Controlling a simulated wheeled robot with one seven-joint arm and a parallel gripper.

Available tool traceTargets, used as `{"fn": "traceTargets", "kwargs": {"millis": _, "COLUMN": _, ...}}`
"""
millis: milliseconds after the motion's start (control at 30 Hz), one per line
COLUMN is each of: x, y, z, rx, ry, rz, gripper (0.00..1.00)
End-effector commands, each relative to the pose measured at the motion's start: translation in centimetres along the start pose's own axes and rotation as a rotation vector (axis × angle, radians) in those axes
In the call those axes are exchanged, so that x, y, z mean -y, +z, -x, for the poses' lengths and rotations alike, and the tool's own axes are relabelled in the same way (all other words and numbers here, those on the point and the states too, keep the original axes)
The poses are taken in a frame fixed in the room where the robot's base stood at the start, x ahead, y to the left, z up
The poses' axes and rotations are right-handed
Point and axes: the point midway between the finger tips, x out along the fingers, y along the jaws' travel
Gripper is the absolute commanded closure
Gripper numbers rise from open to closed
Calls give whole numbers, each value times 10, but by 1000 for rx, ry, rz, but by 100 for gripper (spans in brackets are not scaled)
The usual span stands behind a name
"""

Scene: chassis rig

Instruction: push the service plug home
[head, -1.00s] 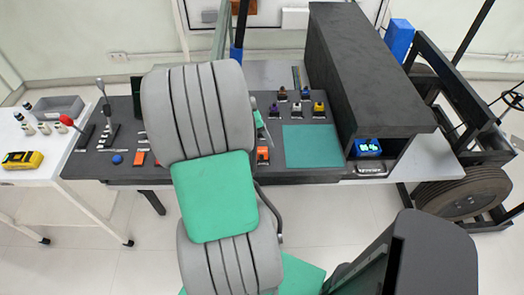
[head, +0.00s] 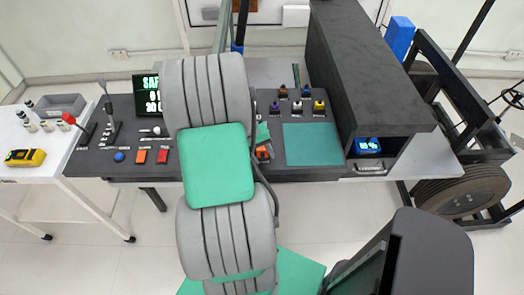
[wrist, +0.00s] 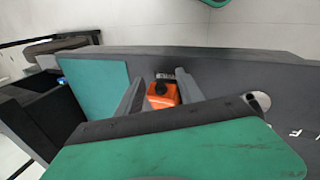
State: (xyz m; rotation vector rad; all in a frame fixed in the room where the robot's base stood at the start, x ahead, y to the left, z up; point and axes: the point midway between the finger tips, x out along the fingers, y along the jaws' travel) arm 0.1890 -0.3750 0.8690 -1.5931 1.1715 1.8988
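The service plug, taken to be the orange block with a dark round top (wrist: 161,95), sits at the dark bench's edge in the wrist view. An orange piece (head: 263,152), apparently the same, shows just right of my arm in the head view. My gripper (wrist: 160,77) has its two grey fingers apart, one on each side of the block. A gap shows left of the block; the right finger is close, and I cannot tell whether it touches. In the head view my arm hides most of the gripper. How deep the plug sits cannot be seen.
Two more orange blocks (head: 152,156) and a blue knob (head: 119,156) lie left of my arm. A lit display (head: 147,92) stands behind them. Several coloured plugs (head: 300,103) stand behind a teal mat (head: 313,144). A dark box housing (head: 365,75) bounds the right.

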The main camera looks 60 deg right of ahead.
Motion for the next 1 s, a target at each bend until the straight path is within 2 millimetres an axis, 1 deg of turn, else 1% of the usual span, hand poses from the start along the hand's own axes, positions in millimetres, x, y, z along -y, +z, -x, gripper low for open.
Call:
{"fn": "traceTargets", "kwargs": {"millis": 33, "x": -1, "y": 0, "z": 0, "rx": 0, "ry": 1, "rz": -2, "gripper": 65}}
{"fn": "traceTargets", "kwargs": {"millis": 67, "x": -1, "y": 0, "z": 0, "rx": 0, "ry": 1, "rz": -2, "gripper": 68}}
{"fn": "traceTargets", "kwargs": {"millis": 467, "x": -1, "y": 0, "z": 0, "rx": -1, "ry": 2, "rz": -3, "gripper": 100}}
{"fn": "traceTargets", "kwargs": {"millis": 667, "x": -2, "y": -1, "z": 1, "rx": -2, "ry": 2, "rz": -3, "gripper": 100}}
{"fn": "traceTargets", "kwargs": {"millis": 767, "x": -3, "y": -1, "z": 5, "rx": -3, "ry": 3, "rz": -4, "gripper": 100}}
{"fn": "traceTargets", "kwargs": {"millis": 867, "x": -6, "y": -1, "z": 15, "rx": -5, "ry": 3, "rz": -6, "gripper": 100}}
{"fn": "traceTargets", "kwargs": {"millis": 967, "x": -10, "y": 0, "z": 33, "rx": -7, "ry": 2, "rz": -4, "gripper": 100}}
{"fn": "traceTargets", "kwargs": {"millis": 1000, "x": -7, "y": 5, "z": 44, "rx": -8, "ry": 2, "rz": -1, "gripper": 100}}
